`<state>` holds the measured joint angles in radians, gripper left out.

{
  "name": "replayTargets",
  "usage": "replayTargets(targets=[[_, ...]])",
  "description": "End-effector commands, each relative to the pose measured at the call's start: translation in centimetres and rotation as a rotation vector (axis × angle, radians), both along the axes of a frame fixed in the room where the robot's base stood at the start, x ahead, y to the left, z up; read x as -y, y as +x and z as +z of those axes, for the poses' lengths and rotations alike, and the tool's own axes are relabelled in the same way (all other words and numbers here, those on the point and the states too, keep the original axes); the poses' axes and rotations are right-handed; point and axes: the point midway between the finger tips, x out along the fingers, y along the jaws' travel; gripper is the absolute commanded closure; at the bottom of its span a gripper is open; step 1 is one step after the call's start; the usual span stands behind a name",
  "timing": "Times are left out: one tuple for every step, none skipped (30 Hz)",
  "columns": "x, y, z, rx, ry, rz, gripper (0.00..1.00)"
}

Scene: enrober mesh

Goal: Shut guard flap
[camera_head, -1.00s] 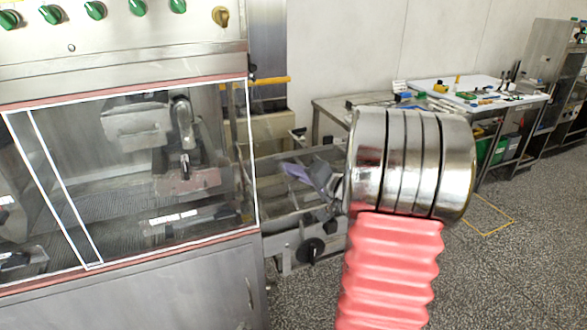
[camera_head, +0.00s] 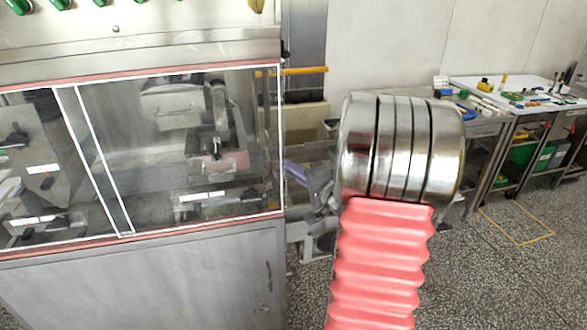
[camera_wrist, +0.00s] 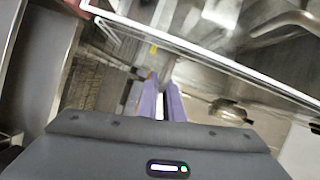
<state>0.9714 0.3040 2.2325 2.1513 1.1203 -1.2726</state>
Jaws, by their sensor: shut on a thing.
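The clear, white-edged guard flap (camera_head: 165,186) stands across the front of the steel enrober. It looks upright, and I cannot tell if it is fully closed. Its white edge (camera_wrist: 205,57) crosses the wrist view above the fingers. My gripper (camera_head: 298,173) is just right of the machine's front corner, with much of it hidden by my arm. In the wrist view its two purple fingers (camera_wrist: 162,82) have a narrow pale gap between them. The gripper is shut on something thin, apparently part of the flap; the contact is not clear.
A yellow bar (camera_head: 303,71) sticks out at the machine's right side. The metal outfeed frame (camera_head: 305,225) is low beside my arm. A cluttered white-topped table (camera_head: 560,103) stands at the back right. Speckled floor (camera_head: 500,285) is open at the right.

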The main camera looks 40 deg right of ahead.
Motion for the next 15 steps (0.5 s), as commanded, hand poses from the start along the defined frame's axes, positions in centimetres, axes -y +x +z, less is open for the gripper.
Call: replayTargets(targets=[[-0.24,-0.15,-0.53,-0.006,0.010,-0.001,1.00],[-0.23,-0.20,-0.56,-0.004,0.012,-0.003,1.00],[-0.22,-0.24,-0.57,-0.004,0.015,-0.005,1.00],[-0.22,-0.26,-0.59,-0.002,0.017,-0.006,1.00],[-0.23,-0.27,-0.59,-0.002,0.018,-0.006,1.00],[-0.25,-0.28,-0.59,-0.002,0.018,-0.006,1.00],[-0.26,-0.28,-0.59,-0.002,0.018,-0.005,1.00],[-0.27,-0.28,-0.59,-0.002,0.018,-0.005,1.00],[-0.29,-0.27,-0.59,-0.003,0.017,-0.004,1.00],[-0.30,-0.26,-0.59,-0.003,0.017,-0.004,1.00],[-0.30,-0.26,-0.59,-0.003,0.017,-0.004,1.00],[-0.31,-0.26,-0.59,-0.002,0.017,-0.004,1.00],[-0.32,-0.26,-0.59,-0.002,0.017,-0.003,0.92],[-0.31,-0.26,-0.59,-0.001,0.018,-0.004,0.89],[-0.27,-0.28,-0.57,-0.001,0.018,-0.005,0.87]])
